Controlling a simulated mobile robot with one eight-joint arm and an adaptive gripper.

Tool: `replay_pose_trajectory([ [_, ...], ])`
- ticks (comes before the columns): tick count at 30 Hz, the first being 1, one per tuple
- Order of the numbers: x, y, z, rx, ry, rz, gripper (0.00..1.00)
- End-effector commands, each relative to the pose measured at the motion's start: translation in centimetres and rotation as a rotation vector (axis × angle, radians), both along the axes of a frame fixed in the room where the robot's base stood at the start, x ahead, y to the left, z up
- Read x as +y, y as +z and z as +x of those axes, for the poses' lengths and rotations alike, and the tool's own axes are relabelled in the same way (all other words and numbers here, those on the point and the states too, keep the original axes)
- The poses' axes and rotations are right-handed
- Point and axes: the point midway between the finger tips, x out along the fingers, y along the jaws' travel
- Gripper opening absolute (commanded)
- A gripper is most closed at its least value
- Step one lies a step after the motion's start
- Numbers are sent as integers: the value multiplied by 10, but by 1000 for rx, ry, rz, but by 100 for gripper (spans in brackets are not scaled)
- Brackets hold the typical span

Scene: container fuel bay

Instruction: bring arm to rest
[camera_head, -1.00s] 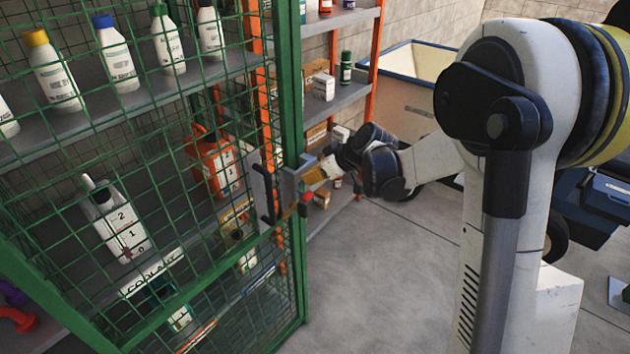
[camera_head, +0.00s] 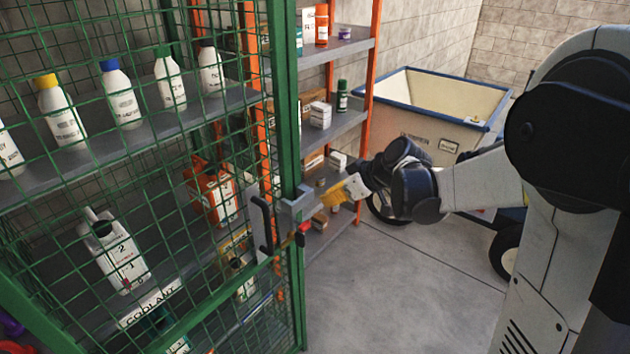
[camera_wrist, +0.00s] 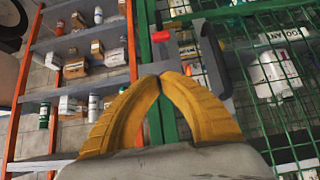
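My gripper (camera_head: 345,191) is at the right side of the green cage door's edge post (camera_head: 289,120) in the head view. Its yellow fingers (camera_wrist: 159,78) curve together in the wrist view, with their tips meeting or nearly so, and nothing shows between them. The tips are close to the grey latch plate (camera_head: 299,201), with a small gap in the head view. The dark door handle (camera_head: 262,226) and a red-ended latch piece (camera_head: 302,235) are just left of the gripper. They also show in the wrist view, as the handle (camera_wrist: 215,55) and the red end (camera_wrist: 160,36).
An open orange-framed rack (camera_head: 368,70) with small boxes stands beyond the cage. A cream bin cart (camera_head: 432,125) is behind my arm. The floor (camera_head: 400,290) below my arm is clear.

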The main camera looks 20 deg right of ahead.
Motion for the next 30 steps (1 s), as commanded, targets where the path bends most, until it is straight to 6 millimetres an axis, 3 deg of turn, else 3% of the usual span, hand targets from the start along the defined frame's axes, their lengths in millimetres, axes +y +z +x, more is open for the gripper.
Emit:
replay_pose_trajectory([
  [5, 5, 2, -9, 15, -16, -2, 0],
  [8, 13, 7, -31, 52, -64, -10, 0],
  [14, 31, 13, -110, 144, -240, -36, 0],
  [21, 33, -4, -204, 179, -468, -58, 0],
  [25, 29, -16, -236, 170, -558, -58, 0],
  [30, 25, -25, -255, 161, -617, -54, 0],
])
